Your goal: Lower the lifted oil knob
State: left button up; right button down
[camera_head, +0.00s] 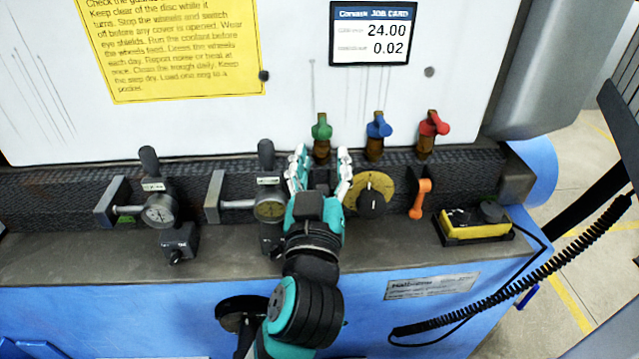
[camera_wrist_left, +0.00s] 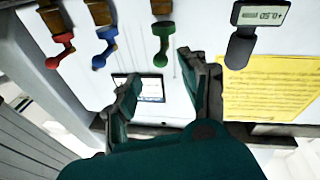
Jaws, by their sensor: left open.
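Three lever knobs on brown stems stand in a row at the back of the ledge: a green knob (camera_head: 321,128), a blue knob (camera_head: 379,125) and a red knob (camera_head: 434,123). No label shows which is the oil knob. In the left wrist view the green knob (camera_wrist_left: 163,40), blue knob (camera_wrist_left: 106,46) and red knob (camera_wrist_left: 60,50) appear upside down. My left gripper (camera_head: 322,156) is open and empty, just in front of the green knob, which lies ahead of the gap between its fingers (camera_wrist_left: 163,72). They look apart. My right gripper is not in view.
A yellow dial with a black knob (camera_head: 371,204) is close right of my gripper, then an orange lever (camera_head: 420,197) and a yellow pendant (camera_head: 475,224). The white panel rises behind.

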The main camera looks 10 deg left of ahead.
pick_arm(q)
jog(key=s, duration=0.3)
jog(key=s+f, duration=0.1)
jog(key=s, duration=0.1)
jog(key=shift+s, duration=0.15)
dwell(0.3)
